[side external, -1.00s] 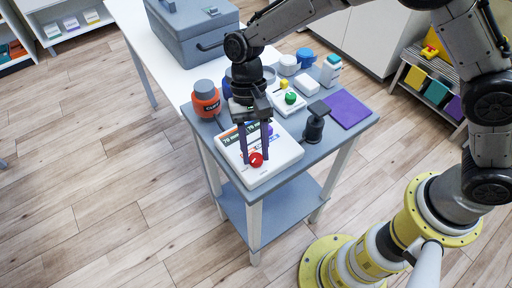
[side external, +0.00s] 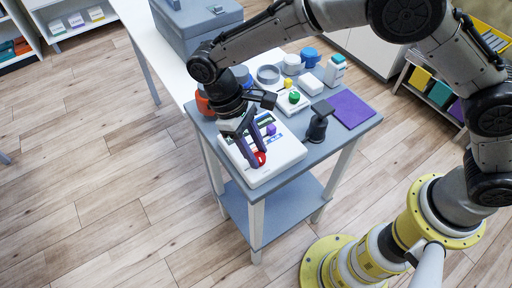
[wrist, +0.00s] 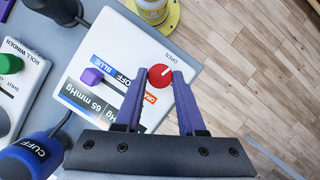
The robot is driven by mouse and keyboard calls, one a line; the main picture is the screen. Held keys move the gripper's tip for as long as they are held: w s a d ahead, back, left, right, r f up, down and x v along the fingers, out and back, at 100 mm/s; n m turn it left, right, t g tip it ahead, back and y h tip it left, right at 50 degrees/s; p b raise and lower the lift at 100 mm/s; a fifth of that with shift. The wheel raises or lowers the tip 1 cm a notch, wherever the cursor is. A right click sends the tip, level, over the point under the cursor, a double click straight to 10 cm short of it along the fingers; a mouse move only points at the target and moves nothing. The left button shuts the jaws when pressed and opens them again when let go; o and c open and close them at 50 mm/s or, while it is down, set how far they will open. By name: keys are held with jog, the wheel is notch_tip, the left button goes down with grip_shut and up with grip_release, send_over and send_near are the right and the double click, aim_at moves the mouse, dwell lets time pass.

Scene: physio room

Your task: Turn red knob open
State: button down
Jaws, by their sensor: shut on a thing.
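The red knob (side external: 259,158) sits near the front corner of a white device box (side external: 284,161) on the small grey table. In the wrist view the knob (wrist: 160,77) is round with a white line on its face, and the line points up and right toward the word OPEN printed on the box. My gripper (side external: 254,160) reaches down over the box from the left and is tilted. Its purple fingers (wrist: 160,82) are shut on the knob, one on each side.
A smaller white box with a green knob (side external: 294,97), a black upright piece (side external: 318,124) and a purple mat (side external: 351,110) lie to the right. A grey case (side external: 197,35) is at the back.

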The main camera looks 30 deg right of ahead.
jog(key=shift+a+n+t+h, duration=0.1)
jog(key=shift+n+t+h, duration=0.25)
jog(key=shift+n, duration=0.95)
jog(key=c, duration=0.5)
grip_release()
jog(key=v, duration=1.3)
jog(key=shift+a+r, duration=0.2)
jog(key=shift+r, duration=0.2)
